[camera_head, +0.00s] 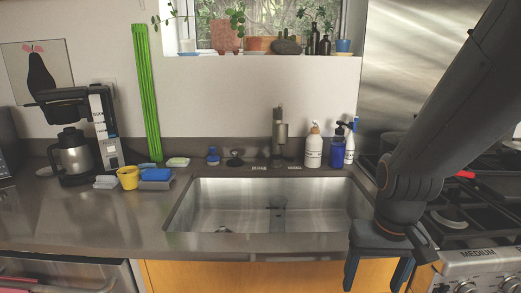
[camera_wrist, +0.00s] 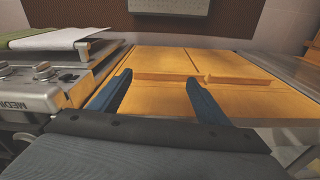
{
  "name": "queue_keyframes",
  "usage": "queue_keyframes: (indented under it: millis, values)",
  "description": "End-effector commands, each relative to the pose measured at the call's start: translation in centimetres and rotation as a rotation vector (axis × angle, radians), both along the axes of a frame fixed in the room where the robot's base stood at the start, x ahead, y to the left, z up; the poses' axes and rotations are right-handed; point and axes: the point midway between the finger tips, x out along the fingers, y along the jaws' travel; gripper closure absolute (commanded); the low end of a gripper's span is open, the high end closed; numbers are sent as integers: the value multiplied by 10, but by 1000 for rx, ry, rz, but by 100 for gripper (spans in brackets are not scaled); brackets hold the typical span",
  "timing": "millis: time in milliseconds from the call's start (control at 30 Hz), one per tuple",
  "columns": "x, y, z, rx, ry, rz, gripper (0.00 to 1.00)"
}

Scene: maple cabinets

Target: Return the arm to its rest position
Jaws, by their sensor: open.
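My gripper (camera_head: 378,275) is open and hangs pointing down at the right, in front of the counter edge near the stove. In the wrist view my gripper (camera_wrist: 157,96) shows two blue fingers spread apart with nothing between them. Behind the fingers are wooden cabinet fronts (camera_wrist: 151,101). My dark arm comes down from the upper right in the head view and hides part of the stove and the sink's right corner.
A steel sink (camera_head: 262,222) is set in the grey counter (camera_head: 110,225). A stove (camera_head: 475,225) stands at the right. Soap bottles (camera_head: 314,148) stand behind the sink. The sink looks empty.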

Motion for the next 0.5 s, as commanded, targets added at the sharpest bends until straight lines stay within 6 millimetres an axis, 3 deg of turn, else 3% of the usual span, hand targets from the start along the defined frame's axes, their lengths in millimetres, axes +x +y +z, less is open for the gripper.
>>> queue_keyframes:
  millis: [33, 100, 500]
  values:
    - [-3, 3, 19, -1, -7, 10, 30]
    - [-4, 7, 33, -1, -18, 22, 30]
    - [-5, 33, 101, -4, -81, 87, 30]
